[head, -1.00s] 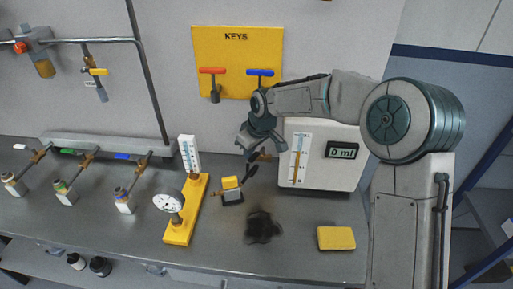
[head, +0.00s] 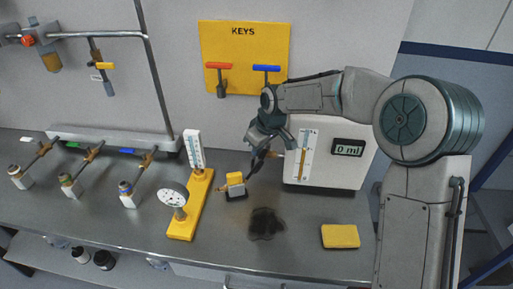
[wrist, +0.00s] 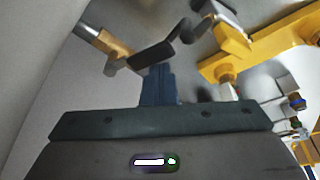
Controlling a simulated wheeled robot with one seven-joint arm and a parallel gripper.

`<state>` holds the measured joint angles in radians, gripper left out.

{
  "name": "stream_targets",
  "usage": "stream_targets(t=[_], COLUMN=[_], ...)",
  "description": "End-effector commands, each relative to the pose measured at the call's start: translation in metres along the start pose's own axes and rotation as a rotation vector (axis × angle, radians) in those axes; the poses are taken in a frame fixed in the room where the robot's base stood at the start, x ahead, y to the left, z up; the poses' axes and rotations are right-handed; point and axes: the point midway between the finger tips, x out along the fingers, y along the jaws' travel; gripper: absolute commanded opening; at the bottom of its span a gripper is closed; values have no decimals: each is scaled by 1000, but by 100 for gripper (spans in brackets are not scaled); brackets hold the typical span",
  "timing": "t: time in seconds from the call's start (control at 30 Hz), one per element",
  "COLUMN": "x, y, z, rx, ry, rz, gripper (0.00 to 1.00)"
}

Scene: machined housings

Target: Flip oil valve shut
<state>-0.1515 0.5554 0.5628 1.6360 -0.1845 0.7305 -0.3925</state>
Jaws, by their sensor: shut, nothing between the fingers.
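The oil valve is a brass fitting (wrist: 116,54) on the left side of the white box (head: 338,172). It carries a dark lever (wrist: 155,50), which slants away from the brass body in the wrist view. In the head view the brass (head: 276,154) shows just right of my gripper (head: 258,151), and the lever is hard to tell from the fingers. My gripper is shut and empty. Its fingertips (wrist: 159,70) are close beside the lever in the wrist view; I cannot tell whether they touch it.
A small yellow-topped block (head: 236,185) stands left of my gripper, near a yellow gauge stand (head: 187,220). A dark stain (head: 266,224) and a yellow sponge (head: 340,236) lie in front. Two T-handled keys hang on the yellow KEYS board (head: 244,45). Several small valves stand at left.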

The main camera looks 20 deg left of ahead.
Motion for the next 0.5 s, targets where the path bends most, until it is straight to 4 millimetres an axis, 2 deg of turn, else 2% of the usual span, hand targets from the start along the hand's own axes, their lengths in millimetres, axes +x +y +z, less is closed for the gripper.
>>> stream_targets(t=[0.27, 0.5], x=[-20, -55], y=[0, 3], z=[-3, -5], rx=[-1, -2], ry=[1, 1], rz=[0, 2], gripper=[0, 0])
